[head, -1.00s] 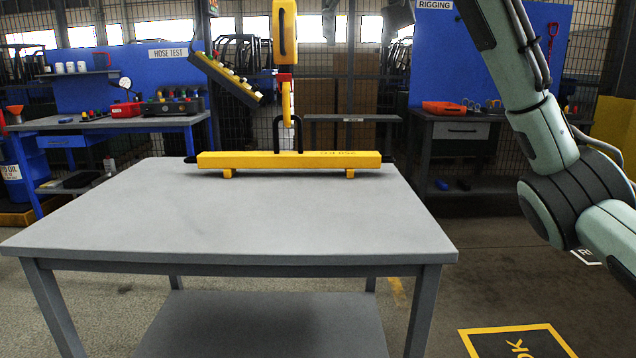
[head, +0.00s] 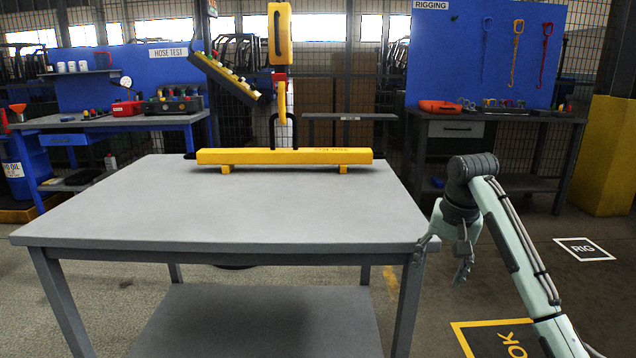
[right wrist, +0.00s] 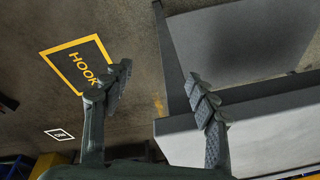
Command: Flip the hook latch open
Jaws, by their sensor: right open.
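A yellow hook (head: 281,103) hangs upright from a yellow hoist block (head: 280,35), with a red part (head: 279,77) between them. The hook's lower end is at the black lifting loop (head: 271,130) of a yellow beam (head: 290,156) on the table. The latch is too small to make out, and I cannot tell its state. My right gripper (head: 443,262) is open and empty, low beside the table's near right corner, far from the hook. Its two spread fingers also show in the right wrist view (right wrist: 160,80). My left gripper is not in view.
The grey table (head: 230,210) has a bare top in front of the beam; its edge is close to my right gripper. A yellow control pendant (head: 226,78) hangs left of the hook. A rigging bench (head: 470,118) stands behind right. The floor at right is open.

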